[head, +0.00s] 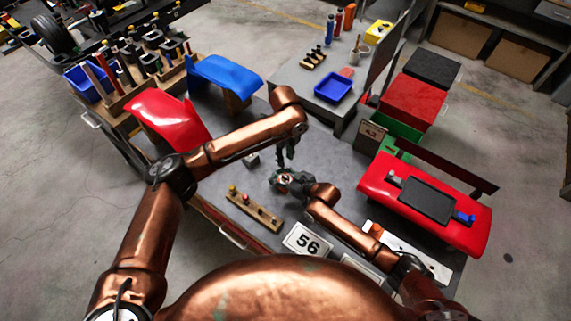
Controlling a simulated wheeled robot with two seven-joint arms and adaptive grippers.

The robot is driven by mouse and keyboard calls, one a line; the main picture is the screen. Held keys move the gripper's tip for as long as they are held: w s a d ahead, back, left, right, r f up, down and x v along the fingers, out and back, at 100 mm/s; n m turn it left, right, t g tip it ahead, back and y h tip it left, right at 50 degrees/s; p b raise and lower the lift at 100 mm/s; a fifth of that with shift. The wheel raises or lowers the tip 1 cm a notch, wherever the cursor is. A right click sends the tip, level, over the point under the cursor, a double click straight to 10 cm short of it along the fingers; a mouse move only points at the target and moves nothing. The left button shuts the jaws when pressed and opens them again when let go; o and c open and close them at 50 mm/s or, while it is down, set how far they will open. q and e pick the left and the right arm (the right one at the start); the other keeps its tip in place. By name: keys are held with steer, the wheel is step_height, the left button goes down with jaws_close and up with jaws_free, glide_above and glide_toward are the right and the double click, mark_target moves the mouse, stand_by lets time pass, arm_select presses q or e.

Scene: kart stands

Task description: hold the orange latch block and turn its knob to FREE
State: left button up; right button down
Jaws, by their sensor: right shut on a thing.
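My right gripper (286,178) is over the middle of the grey table (335,172). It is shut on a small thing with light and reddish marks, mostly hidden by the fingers. I cannot tell from this view whether it is the orange latch block, and its knob setting is not readable. My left gripper (283,158) points down just behind and above my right gripper. Its fingers are too small to show whether they are open or touching the held thing. A small orange piece (376,230) shows beside my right forearm, partly hidden.
A wooden strip with coloured knobs (254,211), a small grey block (252,159) and a "56" plate (303,240) lie near the grippers. Red (170,115) and blue (225,74) panels stand left. A red panel with a black pad (468,238) is right.

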stand_by(0.4)
steer(key=c, duration=1)
jaws_free()
steer(key=shift+c, duration=0.2)
